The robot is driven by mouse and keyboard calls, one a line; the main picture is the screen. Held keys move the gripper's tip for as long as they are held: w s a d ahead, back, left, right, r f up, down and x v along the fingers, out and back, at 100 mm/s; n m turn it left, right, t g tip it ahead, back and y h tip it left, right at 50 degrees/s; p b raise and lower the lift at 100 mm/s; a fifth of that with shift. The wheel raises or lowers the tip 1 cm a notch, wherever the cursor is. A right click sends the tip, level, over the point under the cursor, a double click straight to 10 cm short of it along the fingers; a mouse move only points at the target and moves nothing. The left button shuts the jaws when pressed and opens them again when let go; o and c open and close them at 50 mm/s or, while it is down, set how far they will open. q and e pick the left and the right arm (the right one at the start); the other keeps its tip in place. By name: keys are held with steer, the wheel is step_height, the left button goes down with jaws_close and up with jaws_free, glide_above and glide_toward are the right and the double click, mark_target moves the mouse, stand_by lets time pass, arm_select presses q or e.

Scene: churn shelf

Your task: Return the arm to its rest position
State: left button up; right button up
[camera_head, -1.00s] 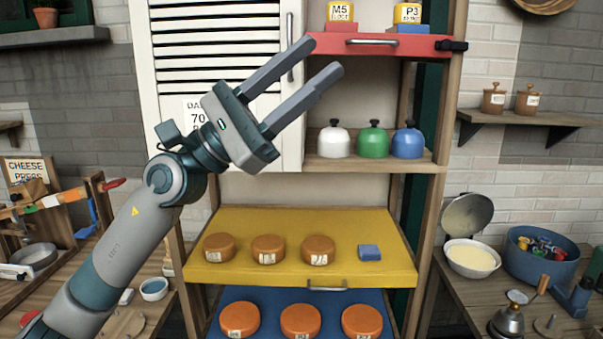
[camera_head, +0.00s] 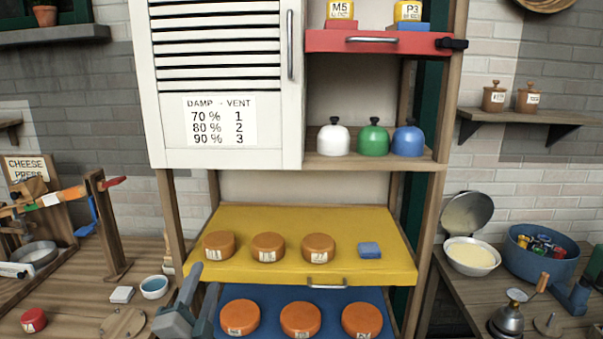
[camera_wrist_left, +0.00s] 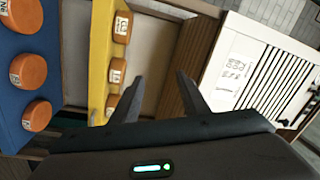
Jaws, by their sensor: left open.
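My left gripper (camera_head: 203,279) shows at the bottom edge of the head view, left of the blue drawer. Its two fingers point up and stand apart, with nothing between them. In the left wrist view its fingers (camera_wrist_left: 160,76) are also spread and empty. The rest of the left arm is out of the head view. My right gripper is not in view.
A yellow shelf (camera_head: 290,222) and a blue one (camera_head: 270,293) carry orange cheese wheels and stick out close to the gripper. A white louvred cabinet (camera_head: 168,100) stands above. A cheese press (camera_head: 105,225) is at left, a blue tub (camera_head: 540,265) at right.

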arm_select(q)
steer(key=s+a+f+n+g, duration=0.2)
steer(key=s+f+n+g, duration=0.15)
steer(key=s+f, duration=0.55)
steer(key=s+a+f+n+g, duration=0.1)
steer(key=s+f+n+g, duration=0.35)
steer(key=f, duration=0.95)
steer(key=s+f+n+g, duration=0.2)
steer(key=s+f+g, duration=0.3)
steer(key=s, duration=0.7)
steer(key=s+f+n+g, duration=0.1)
steer(key=s+f+g, duration=0.2)
steer(key=s+f, duration=0.65)
steer(key=s+f+g+b, duration=0.1)
steer(key=s+f, duration=0.1)
steer(key=f, duration=1.1)
steer(key=s+f, duration=0.2)
steer(key=f, duration=1.1)
steer(key=s+a+f+g+b, duration=0.1)
steer(key=s+a+f, duration=0.1)
steer(key=s+f, duration=1.6)
steer(key=shift+a+f, duration=0.25)
steer(key=shift+f, duration=0.4)
